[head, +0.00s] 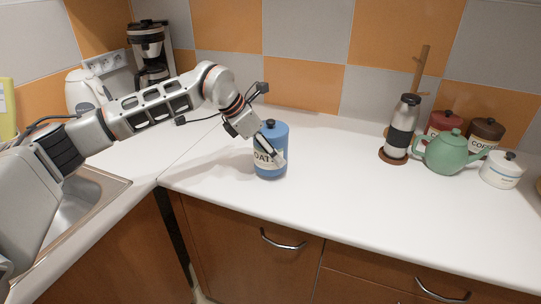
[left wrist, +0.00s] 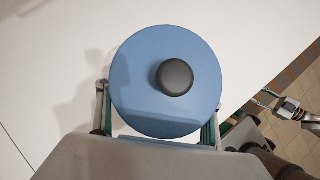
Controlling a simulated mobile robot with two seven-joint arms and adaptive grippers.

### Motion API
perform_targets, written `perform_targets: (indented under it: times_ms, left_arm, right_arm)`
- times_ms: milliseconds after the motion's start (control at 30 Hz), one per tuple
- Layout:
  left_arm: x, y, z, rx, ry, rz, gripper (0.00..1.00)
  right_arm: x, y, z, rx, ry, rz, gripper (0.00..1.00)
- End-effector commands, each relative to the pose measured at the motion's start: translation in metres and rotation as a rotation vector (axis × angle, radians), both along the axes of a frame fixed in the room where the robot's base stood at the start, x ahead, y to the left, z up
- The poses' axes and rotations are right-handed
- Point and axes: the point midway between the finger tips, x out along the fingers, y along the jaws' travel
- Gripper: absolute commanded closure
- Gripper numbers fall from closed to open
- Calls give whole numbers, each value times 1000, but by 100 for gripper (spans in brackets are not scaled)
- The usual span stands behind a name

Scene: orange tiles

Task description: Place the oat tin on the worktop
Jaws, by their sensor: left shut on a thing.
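The oat tin (head: 272,138) is a blue cylinder with a pale label lettered "OAT" and a black knob on its lid. It stands upright at the worktop (head: 330,175), near the front edge; I cannot tell for sure whether its base touches the surface. My left gripper (head: 270,152) is shut on the tin, with its fingers around the sides. In the left wrist view the blue lid (left wrist: 135,85) and black knob (left wrist: 174,77) show from above, with a finger on each side. My right gripper (left wrist: 289,108) seems to show at the right of the left wrist view, too small to judge.
A steel flask (head: 402,130), green teapot (head: 452,152), white pot (head: 502,170), red canister (head: 444,121) and brown canister (head: 485,134) stand at the right. A coffee maker (head: 150,55), white kettle (head: 84,90) and sink (head: 88,205) are at the left. The middle worktop is clear.

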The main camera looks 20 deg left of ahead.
Motion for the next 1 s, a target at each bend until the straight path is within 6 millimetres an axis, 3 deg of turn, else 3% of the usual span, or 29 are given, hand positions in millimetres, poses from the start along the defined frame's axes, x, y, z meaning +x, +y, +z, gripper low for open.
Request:
perform_targets:
  times_ms: [133, 533, 567, 600, 1000]
  left_arm:
    - [1, 0, -15, -2, -3, 1, 76]
    - [1, 0, -20, -2, -2, -1, 76]
    - [0, 0, -22, 0, 2, 0, 30]
    - [0, 0, -21, 0, 1, -1, 19]
    - [0, 0, -18, -1, -1, 0, 18]
  right_arm:
    - [1, 0, 1, 1, -2, 0, 60]
    - [0, 0, 0, 0, -1, 0, 60]
    - [0, 0, 0, 0, -1, 0, 60]
    - [0, 0, -1, 0, 0, 0, 60]
    - [-1, 0, -2, -1, 3, 1, 60]
